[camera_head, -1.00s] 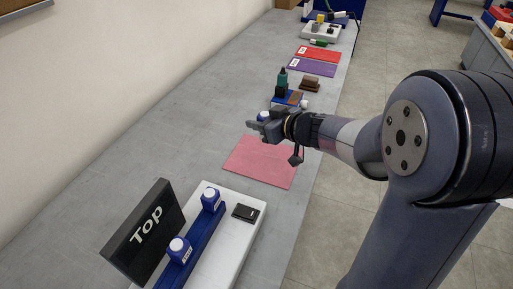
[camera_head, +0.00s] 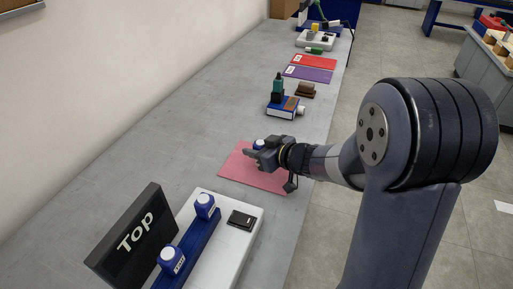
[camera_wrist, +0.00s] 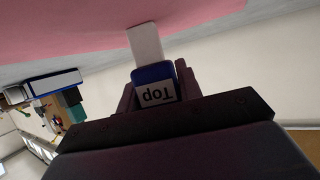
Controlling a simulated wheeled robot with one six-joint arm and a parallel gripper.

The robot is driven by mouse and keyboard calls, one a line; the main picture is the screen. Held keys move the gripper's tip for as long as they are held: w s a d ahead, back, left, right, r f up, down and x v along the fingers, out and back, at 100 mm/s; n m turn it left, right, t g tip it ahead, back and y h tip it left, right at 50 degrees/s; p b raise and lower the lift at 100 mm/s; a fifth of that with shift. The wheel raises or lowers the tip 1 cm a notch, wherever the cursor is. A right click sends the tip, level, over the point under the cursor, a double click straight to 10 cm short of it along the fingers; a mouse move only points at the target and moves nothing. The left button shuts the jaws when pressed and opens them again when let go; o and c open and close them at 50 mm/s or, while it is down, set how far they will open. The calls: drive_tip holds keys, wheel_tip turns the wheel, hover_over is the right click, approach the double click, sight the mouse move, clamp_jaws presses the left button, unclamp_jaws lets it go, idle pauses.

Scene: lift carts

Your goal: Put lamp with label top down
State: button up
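My gripper (camera_head: 255,156) is over the pink mat (camera_head: 240,172). It is shut on a blue and white lamp (camera_wrist: 152,74), whose blue part carries a label reading "Top", upside down in the wrist view. The lamp's white end points toward the pink mat, which also shows in the wrist view (camera_wrist: 80,28). I cannot tell whether that end touches the mat.
A white base with a blue rack (camera_head: 200,245) stands in front, holding two blue and white lamps (camera_head: 205,206) beside a black "Top" sign (camera_head: 135,238). Beyond the mat are a blue box (camera_head: 283,108), a brown block (camera_head: 306,90), and purple and red mats (camera_head: 307,75). The table's left side is clear.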

drive_tip(key=o, duration=0.4)
drive_tip(key=shift+s+d+r, duration=0.1)
drive_tip(key=shift+d+r, duration=0.1)
drive_tip(key=shift+r, duration=0.1)
drive_tip(key=p+v, duration=0.2)
drive_tip(key=v, duration=0.9)
drive_tip(key=shift+s+d, duration=0.15)
drive_tip(key=shift+s, duration=0.15)
drive_tip(key=shift+w, duration=0.1)
drive_tip(key=b+x, duration=0.2)
drive_tip(key=x, duration=1)
drive_tip(key=shift+f, duration=0.2)
wheel_tip(320, 180, up, 3)
drive_tip(key=shift+r+p, duration=0.1)
drive_tip(key=shift+p, duration=0.5)
drive_tip(key=shift+r, duration=0.45)
